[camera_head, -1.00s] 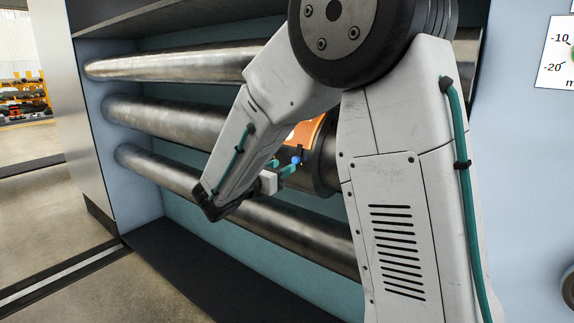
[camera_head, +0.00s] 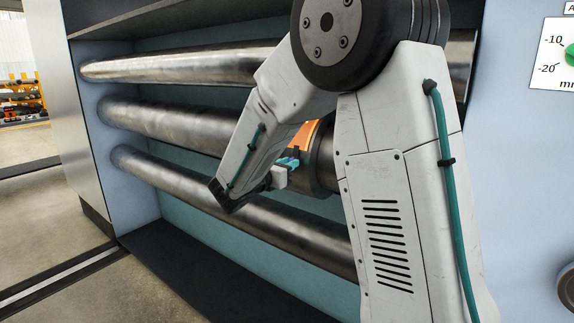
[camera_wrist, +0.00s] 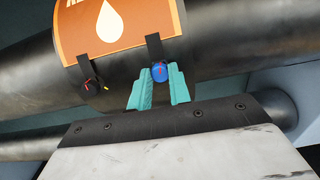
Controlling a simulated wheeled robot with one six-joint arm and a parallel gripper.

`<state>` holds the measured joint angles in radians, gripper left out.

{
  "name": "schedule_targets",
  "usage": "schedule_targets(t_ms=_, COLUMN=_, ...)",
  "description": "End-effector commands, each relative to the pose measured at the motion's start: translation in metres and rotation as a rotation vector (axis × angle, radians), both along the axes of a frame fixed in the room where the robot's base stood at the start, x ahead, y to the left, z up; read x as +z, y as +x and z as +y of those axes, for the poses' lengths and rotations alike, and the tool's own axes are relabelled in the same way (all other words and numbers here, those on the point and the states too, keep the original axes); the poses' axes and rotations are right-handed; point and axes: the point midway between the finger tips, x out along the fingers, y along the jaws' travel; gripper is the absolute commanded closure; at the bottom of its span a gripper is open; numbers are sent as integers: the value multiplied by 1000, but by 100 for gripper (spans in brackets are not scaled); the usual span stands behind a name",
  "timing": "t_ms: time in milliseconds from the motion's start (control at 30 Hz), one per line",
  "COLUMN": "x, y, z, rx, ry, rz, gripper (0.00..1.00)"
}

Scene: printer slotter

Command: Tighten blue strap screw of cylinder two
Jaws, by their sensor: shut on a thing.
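The blue strap screw (camera_wrist: 159,71) is a round blue knob with a red mark, at the end of a black strap (camera_wrist: 155,47) on the dark metal middle cylinder (camera_wrist: 225,40). My gripper (camera_wrist: 159,80) has its teal fingers on either side of the knob and is shut on it. In the head view my gripper (camera_head: 289,162) is at the middle cylinder (camera_head: 165,122), below the orange sheet (camera_head: 307,133). The knob is mostly hidden there by the fingers.
A black screw (camera_wrist: 90,86) with red and yellow marks sits on a second strap, left of the fingers. The orange sheet (camera_wrist: 118,25) bears a white drop.

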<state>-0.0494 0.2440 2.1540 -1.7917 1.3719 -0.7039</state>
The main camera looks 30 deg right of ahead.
Motion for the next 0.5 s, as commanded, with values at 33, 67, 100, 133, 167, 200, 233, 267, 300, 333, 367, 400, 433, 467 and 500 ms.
schedule_targets(t_ms=33, x=0, y=0, z=0, rx=0, ry=1, rz=-3, gripper=100)
schedule_targets(t_ms=67, x=0, y=0, z=0, rx=0, ry=2, rz=-7, gripper=100)
schedule_targets(t_ms=100, x=0, y=0, z=0, rx=-1, ry=5, rz=-13, gripper=100)
schedule_targets(t_ms=133, x=0, y=0, z=0, rx=-2, ry=7, rz=-20, gripper=100)
schedule_targets(t_ms=167, x=0, y=0, z=0, rx=-3, ry=10, rz=-26, gripper=100)
schedule_targets(t_ms=200, x=0, y=0, z=0, rx=-4, ry=14, rz=-39, gripper=100)
schedule_targets(t_ms=233, x=0, y=0, z=0, rx=-5, ry=18, rz=-50, gripper=100)
schedule_targets(t_ms=267, x=0, y=0, z=0, rx=-7, ry=22, rz=-62, gripper=100)
schedule_targets(t_ms=300, x=0, y=0, z=0, rx=-9, ry=30, rz=-82, gripper=100)
schedule_targets(t_ms=333, x=0, y=0, z=0, rx=-11, ry=35, rz=-98, gripper=100)
schedule_targets(t_ms=367, x=0, y=1, z=0, rx=-13, ry=42, rz=-117, gripper=100)
schedule_targets(t_ms=400, x=0, y=1, z=0, rx=-16, ry=51, rz=-142, gripper=100)
schedule_targets(t_ms=433, x=0, y=1, z=0, rx=-19, ry=59, rz=-164, gripper=100)
schedule_targets(t_ms=467, x=0, y=1, z=0, rx=-21, ry=68, rz=-187, gripper=100)
schedule_targets(t_ms=500, x=0, y=1, z=0, rx=-25, ry=79, rz=-219, gripper=100)
